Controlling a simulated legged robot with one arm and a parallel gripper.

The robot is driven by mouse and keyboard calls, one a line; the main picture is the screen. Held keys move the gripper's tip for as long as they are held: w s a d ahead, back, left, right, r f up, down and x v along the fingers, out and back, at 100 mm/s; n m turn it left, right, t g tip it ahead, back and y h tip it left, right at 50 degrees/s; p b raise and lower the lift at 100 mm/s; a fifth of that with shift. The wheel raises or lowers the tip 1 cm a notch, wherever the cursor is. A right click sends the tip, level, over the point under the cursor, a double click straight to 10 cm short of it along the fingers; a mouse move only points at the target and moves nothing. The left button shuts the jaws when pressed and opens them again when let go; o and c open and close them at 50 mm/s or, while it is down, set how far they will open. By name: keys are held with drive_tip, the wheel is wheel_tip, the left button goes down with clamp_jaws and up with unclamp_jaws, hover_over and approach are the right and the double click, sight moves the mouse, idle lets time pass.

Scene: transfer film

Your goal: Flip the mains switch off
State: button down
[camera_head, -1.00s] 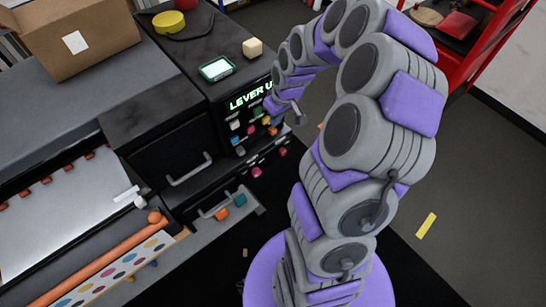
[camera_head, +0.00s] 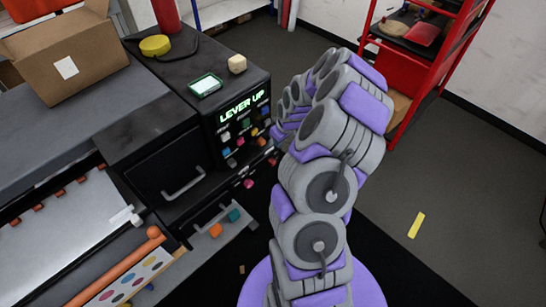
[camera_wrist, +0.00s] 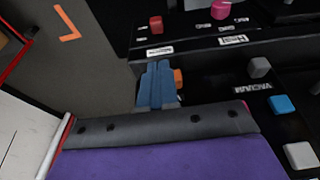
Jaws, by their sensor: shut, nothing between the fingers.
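The black control panel (camera_head: 240,120) with a lit "LEVER UP" sign stands left of my arm in the head view and carries several coloured knobs and switches. In the wrist view my gripper (camera_wrist: 158,70) shows as blue fingers, shut and empty, in front of the panel. An orange switch (camera_wrist: 179,78) shows just right of the fingers, partly hidden by them; I cannot tell if they touch. A white label (camera_wrist: 160,50) sits above the fingers, too blurred to read. I cannot tell for sure which control is the mains switch. In the head view my arm hides the fingertips.
Grey (camera_wrist: 258,67), blue (camera_wrist: 280,104) and white (camera_wrist: 299,155) switches lie right of my gripper. Red (camera_wrist: 156,25) and pink (camera_wrist: 222,9) knobs lie above it.

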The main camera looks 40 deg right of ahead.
sight(272, 161)
drive_tip(key=b+x, duration=0.1)
drive_tip(key=x, duration=0.7)
drive_tip(key=s+b+x, duration=0.1)
drive_tip(key=x, duration=0.3)
drive_tip(key=shift+w+f+b, duration=0.15)
drive_tip(key=shift+f+b, duration=0.15)
drive_tip(key=shift+f, duration=0.2)
drive_tip(key=shift+d+f, duration=0.25)
drive_tip(key=shift+f, duration=0.3)
drive_tip(key=shift+a, duration=0.15)
